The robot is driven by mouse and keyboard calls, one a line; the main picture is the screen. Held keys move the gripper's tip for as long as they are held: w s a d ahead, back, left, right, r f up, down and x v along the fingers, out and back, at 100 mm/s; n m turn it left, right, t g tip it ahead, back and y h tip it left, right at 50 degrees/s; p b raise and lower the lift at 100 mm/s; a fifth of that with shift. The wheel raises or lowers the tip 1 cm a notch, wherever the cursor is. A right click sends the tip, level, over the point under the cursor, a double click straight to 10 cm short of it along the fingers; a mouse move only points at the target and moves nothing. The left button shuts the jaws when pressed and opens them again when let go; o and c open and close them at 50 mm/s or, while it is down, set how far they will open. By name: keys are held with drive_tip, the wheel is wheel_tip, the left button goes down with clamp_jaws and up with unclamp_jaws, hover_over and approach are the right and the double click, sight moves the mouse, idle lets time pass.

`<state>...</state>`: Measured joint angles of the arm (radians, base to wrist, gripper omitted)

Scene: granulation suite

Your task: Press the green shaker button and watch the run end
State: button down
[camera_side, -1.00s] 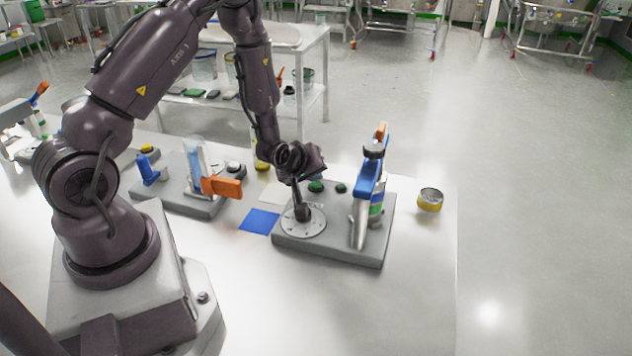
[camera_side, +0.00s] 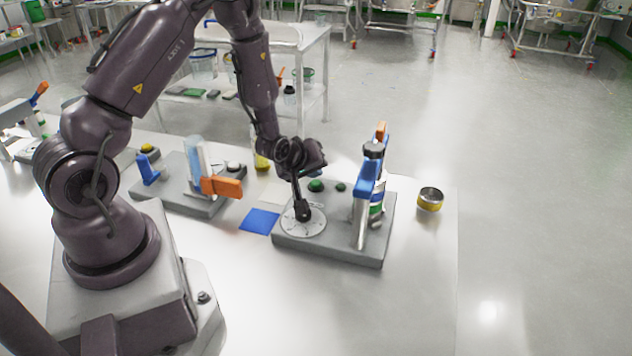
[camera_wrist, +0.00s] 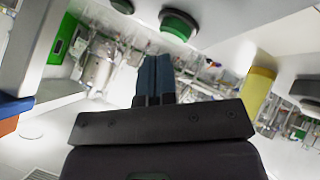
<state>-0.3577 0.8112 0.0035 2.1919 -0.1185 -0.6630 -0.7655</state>
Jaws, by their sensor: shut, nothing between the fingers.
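A blue clamp (camera_side: 367,178) on the base stands by a black-capped bottle (camera_side: 374,150), partly hidden.
A smaller green button (camera_side: 341,187) sits right of the large one. A black post stands on a round metal disc (camera_side: 318,226). A yellow-banded tin (camera_side: 430,199) stands right of the base. A blue square (camera_side: 259,221) and another grey station (camera_side: 180,199) lie left.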

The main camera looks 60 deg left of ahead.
sight(312, 183)
drive_tip(key=shift+r, duration=2.25)
drive_tip(key=shift+s+d+f+m, duration=0.15)
drive_tip(key=shift+s+f+m, duration=0.1)
drive_tip(key=shift+m, duration=0.05)
drive_tip(key=s, duration=0.1)
drive_tip(key=s+d+f+m+g+h, duration=0.1)
drive_tip(key=f+g, duration=0.1)
drive_tip(key=shift+s+d+m, duration=0.3)
drive_tip(key=shift+s, duration=0.1)
drive_tip(key=s+d+r+m+h, duration=0.1)
drive_tip(key=s+d+r+m, duration=0.3)
drive_tip(key=r, duration=0.5)
drive_tip(key=s+d+r+m+h, duration=0.1)
drive_tip(key=s+d+r+m, duration=0.3)
drive_tip(key=s+r, duration=0.3)
drive_tip(key=s+d+r+m+h, duration=0.1)
drive_tip(key=s+d+r+m, duration=0.3)
drive_tip(key=r, duration=0.6)
drive_tip(key=shift+s+d+r+g, duration=0.35)
drive_tip(key=shift+s+d, duration=0.45)
drive_tip(key=shift+d, duration=0.4)
